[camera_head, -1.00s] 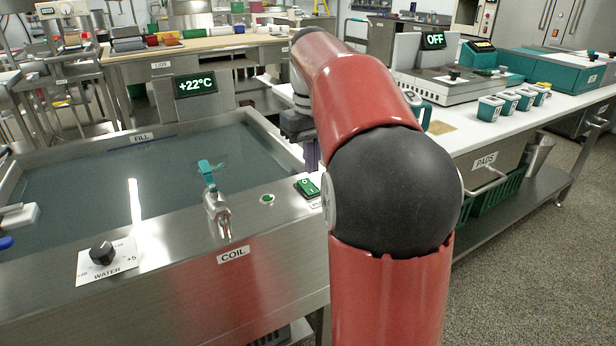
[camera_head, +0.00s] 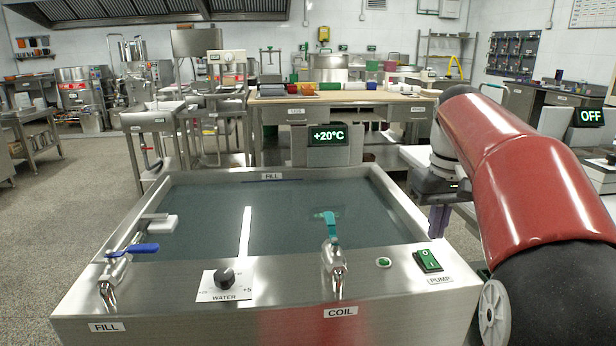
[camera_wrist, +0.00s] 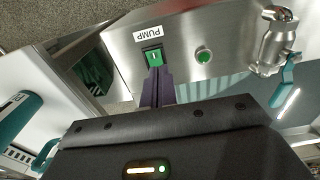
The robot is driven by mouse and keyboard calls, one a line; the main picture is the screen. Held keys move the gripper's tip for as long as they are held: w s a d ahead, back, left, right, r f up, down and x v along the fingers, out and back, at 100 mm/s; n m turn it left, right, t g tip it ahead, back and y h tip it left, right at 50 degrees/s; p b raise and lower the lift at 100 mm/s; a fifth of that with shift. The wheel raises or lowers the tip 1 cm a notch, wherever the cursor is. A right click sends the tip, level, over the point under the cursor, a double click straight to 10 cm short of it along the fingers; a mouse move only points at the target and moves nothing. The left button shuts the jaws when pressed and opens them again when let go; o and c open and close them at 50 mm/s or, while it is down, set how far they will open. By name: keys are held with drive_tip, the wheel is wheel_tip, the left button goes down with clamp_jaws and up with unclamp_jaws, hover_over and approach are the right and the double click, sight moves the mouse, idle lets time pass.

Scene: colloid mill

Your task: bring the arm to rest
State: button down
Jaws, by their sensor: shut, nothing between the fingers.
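My gripper (camera_head: 438,220) hangs at the right rim of the steel water tank (camera_head: 200,320), its purple fingers pointing down. In the wrist view the fingers of my gripper (camera_wrist: 157,88) are together, shut and empty, with their tips close to the green pump switch (camera_wrist: 153,56). I cannot tell whether they touch it. The pump switch (camera_head: 428,261) is on the tank's front panel, in front of the gripper in the head view. My red and black arm is bent at the right of the head view.
The panel also has a coil tap (camera_head: 333,262) with a teal lever, a black water knob (camera_head: 224,277) and a fill tap (camera_head: 115,272) with a blue lever. A display (camera_head: 328,135) behind the tank reads +20°C. Open floor (camera_head: 90,200) shows at left.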

drive_tip(key=s+a+f+t, duration=0.2)
drive_tip(key=s+a+f, duration=0.4)
drive_tip(key=s, duration=0.3)
drive_tip(key=s+a+f+t, duration=0.3)
drive_tip(key=s+a+f, duration=0.3)
drive_tip(key=s, duration=0.4)
drive_tip(key=shift+a+f, duration=0.2)
drive_tip(key=shift+f, duration=0.3)
